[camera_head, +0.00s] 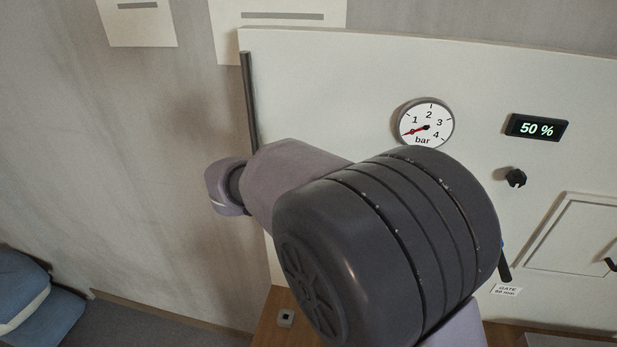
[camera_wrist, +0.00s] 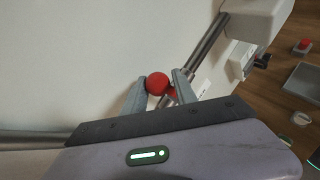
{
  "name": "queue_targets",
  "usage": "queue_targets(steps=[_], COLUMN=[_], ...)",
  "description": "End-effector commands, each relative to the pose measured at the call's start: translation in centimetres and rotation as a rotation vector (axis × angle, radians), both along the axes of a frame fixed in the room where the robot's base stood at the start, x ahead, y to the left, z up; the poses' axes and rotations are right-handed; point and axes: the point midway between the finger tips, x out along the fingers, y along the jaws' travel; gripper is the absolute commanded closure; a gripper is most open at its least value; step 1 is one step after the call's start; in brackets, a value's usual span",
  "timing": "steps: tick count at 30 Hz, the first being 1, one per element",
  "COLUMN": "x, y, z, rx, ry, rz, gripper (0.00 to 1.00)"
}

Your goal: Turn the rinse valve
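In the wrist view a round red knob (camera_wrist: 157,84) shows between the two grey fingers of my gripper (camera_wrist: 159,82). A smaller red part is partly hidden by the right finger, beside a metal pipe (camera_wrist: 208,40). These look like parts of the rinse valve, but no label shows. My gripper is open, with a finger on each side of the knob and narrow gaps visible. I cannot tell whether either finger touches it. In the head view my arm hides the gripper and the valve.
The pale panel (camera_head: 340,75) carries a bar gauge (camera_head: 426,124), a 50 % display (camera_head: 536,126) and a black knob (camera_head: 515,178). A gate label (camera_head: 507,290) sits lower right. In the wrist view, a red button (camera_wrist: 303,45) and a grey plate (camera_wrist: 304,82) are at right.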

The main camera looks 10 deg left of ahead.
Motion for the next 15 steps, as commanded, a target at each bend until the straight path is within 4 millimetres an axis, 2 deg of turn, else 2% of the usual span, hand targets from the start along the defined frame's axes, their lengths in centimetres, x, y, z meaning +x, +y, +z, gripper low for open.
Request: queue_targets(steps=[1,2,11,15], x=[0.0,0.0,0.1,-0.9], y=[0.0,0.0,0.0,0.5], z=[0.0,0.0,0.2,1.0], rx=[-0.001,0.000,0.002,0.003], ry=[0.000,-0.001,-0.005,-0.006], rz=[0.001,0.001,0.000,0.003], gripper=[0.55,0.49,0.49,0.49])
